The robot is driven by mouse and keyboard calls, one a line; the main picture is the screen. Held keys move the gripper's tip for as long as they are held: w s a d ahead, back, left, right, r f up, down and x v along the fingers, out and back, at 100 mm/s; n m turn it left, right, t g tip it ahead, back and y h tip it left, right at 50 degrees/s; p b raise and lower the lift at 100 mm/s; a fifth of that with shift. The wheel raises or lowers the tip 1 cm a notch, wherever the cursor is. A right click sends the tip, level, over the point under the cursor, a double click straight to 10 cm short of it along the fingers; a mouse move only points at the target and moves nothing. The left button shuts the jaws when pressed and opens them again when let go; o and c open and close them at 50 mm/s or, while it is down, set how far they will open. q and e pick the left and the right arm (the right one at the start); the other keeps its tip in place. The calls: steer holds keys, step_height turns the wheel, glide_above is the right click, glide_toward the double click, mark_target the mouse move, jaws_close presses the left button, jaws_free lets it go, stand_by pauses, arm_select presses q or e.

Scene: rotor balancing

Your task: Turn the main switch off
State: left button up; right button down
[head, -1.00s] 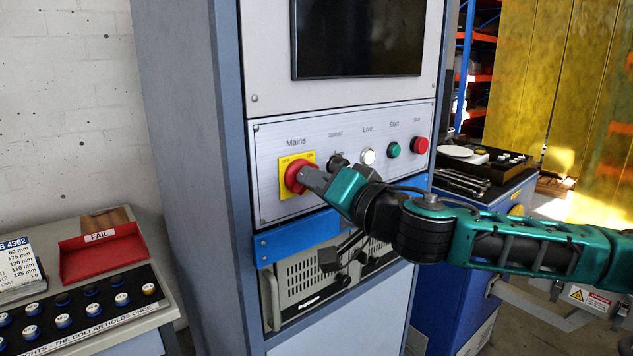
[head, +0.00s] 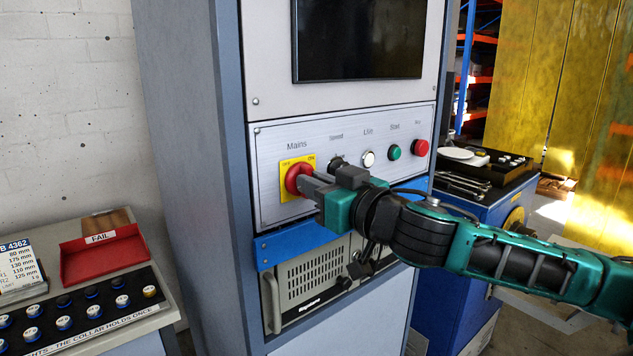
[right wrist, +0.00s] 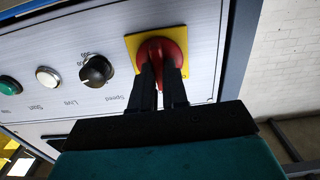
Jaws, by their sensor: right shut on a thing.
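The main switch, a red rotary knob (head: 297,180) on a yellow plate (head: 287,193), sits under the "Mains" label on the cabinet's silver control panel (head: 268,207). In the right wrist view the red knob (right wrist: 162,52) stands in front of its yellow plate (right wrist: 132,44). My right gripper (head: 306,184) reaches in from the right and is shut on the red knob; its two dark fingers (right wrist: 160,80) lie either side of the knob's grip. The fingers hide part of the knob, and I cannot read its exact setting. My left gripper is not in view.
Right of the switch are a black speed knob (right wrist: 96,70), a white button (head: 368,158), a green button (head: 394,152) and a red button (head: 420,148). A dark screen (head: 357,40) is above. A bench with a red FAIL tray (head: 102,256) stands at left.

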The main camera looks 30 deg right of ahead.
steer(key=shift+a+n+p, duration=0.1)
steer(key=shift+n+p, duration=1.15)
steer(key=shift+n, duration=2.95)
steer(key=c, duration=1.1)
jaws_free()
steer(key=shift+c, duration=0.2)
